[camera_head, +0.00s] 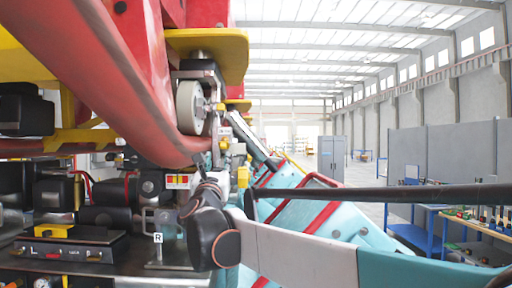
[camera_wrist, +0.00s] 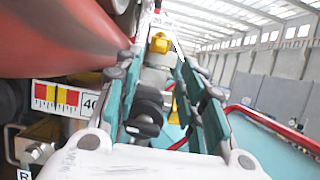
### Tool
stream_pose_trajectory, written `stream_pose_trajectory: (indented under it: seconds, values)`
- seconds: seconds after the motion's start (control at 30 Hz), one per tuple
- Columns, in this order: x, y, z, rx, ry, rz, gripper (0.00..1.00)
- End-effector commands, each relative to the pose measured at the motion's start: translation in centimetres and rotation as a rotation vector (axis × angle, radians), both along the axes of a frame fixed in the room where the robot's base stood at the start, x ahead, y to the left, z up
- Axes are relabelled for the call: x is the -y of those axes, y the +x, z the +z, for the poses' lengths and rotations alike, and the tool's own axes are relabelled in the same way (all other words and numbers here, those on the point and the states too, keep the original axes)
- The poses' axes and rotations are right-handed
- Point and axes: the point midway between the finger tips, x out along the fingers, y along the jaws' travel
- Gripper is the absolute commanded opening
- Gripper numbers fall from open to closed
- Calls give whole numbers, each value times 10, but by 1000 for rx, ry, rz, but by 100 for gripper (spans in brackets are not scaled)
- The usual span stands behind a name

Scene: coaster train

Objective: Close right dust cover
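No part is clearly readable as the right dust cover. A small plate marked R (camera_head: 158,240) stands on the dark bench below the red beam; the R mark also shows at the lower left edge of the wrist view (camera_wrist: 24,173). In the wrist view my gripper (camera_wrist: 158,62) is open, its two teal-padded fingers apart. A black rounded part (camera_wrist: 147,112) shows between the fingers; I cannot tell whether they touch it. A yellow part (camera_wrist: 159,43) shows beyond the fingertips. In the head view the gripper is mostly hidden behind my dark wrist joint.
A red-yellow scale label (camera_wrist: 58,97) is left of the fingers. Turquoise panels with red rails (camera_head: 300,205) lie right.

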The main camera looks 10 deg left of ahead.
Motion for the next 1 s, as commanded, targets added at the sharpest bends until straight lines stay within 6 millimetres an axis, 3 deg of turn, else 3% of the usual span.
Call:
stream_pose_trajectory:
  seconds: [0.6, 1.0]
  values:
    - [-20, 94, 41, -2, 1, -4, 37]
    - [-27, 121, 51, -2, 1, -3, 37]
